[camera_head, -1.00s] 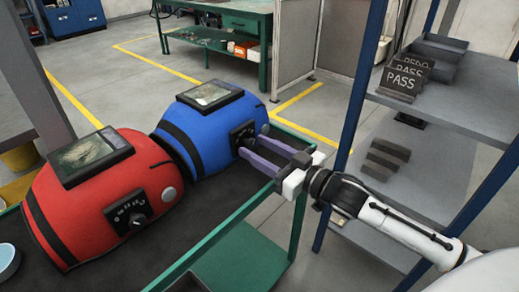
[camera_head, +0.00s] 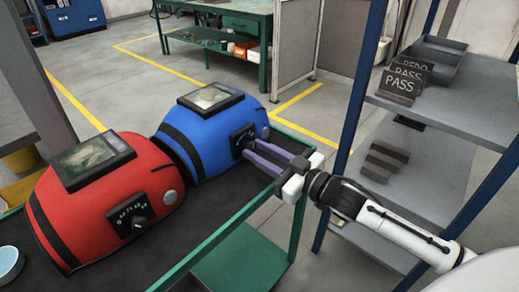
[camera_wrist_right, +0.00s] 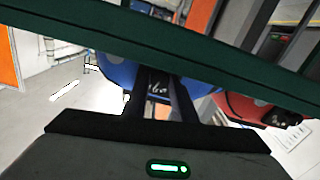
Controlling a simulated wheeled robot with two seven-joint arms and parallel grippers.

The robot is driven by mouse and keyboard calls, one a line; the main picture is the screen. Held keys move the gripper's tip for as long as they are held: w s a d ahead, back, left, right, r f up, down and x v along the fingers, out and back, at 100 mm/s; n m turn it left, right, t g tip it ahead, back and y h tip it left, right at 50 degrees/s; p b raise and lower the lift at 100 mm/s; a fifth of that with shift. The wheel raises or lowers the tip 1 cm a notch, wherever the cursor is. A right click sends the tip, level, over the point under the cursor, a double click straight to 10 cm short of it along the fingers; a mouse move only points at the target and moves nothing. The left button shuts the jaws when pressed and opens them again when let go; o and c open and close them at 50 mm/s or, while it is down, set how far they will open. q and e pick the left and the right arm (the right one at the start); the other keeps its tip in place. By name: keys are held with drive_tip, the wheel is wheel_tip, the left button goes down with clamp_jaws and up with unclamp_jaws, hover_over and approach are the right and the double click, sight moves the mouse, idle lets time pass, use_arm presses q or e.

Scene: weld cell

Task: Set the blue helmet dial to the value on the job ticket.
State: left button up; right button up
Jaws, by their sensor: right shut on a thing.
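The blue helmet (camera_head: 208,130) sits on the dark top of a green-framed cart, its dark visor facing up. Its dial plate (camera_head: 242,138) is on the side toward my right arm. My right gripper (camera_head: 248,148) reaches over the cart's edge with its fingers at that plate, shut on the dial knob, which the fingers hide. In the right wrist view the blue helmet (camera_wrist_right: 115,72) shows behind the fingers and a dark green bar crosses in front. The dial's setting cannot be read. No job ticket can be made out in the head view. My left gripper is out of view.
A red helmet (camera_head: 105,200) with its own dial (camera_head: 131,213) sits left of the blue one. The green cart rail (camera_head: 222,232) runs below my right gripper. A blue-posted shelf (camera_head: 440,118) with PASS and REDO signs (camera_head: 400,85) stands on the right.

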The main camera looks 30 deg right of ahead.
drive_tip(key=n+p, duration=0.1)
drive_tip(key=n, duration=0.1)
drive_tip(key=shift+r+n, duration=0.1)
drive_tip(key=shift+n, duration=0.3)
drive_tip(key=n+p, duration=0.1)
drive_tip(key=n, duration=0.3)
drive_tip(key=shift+p, duration=0.4)
drive_tip(key=n, duration=0.6)
drive_tip(key=shift+d+n+p, duration=0.1)
drive_tip(key=shift+n+p, duration=0.2)
drive_tip(key=shift+p, duration=0.05)
drive_tip(key=shift+n, duration=0.9)
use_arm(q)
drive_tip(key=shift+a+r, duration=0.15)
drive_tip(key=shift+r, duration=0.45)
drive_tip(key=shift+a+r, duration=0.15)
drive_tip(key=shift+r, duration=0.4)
use_arm(e)
drive_tip(key=shift+n, duration=0.4)
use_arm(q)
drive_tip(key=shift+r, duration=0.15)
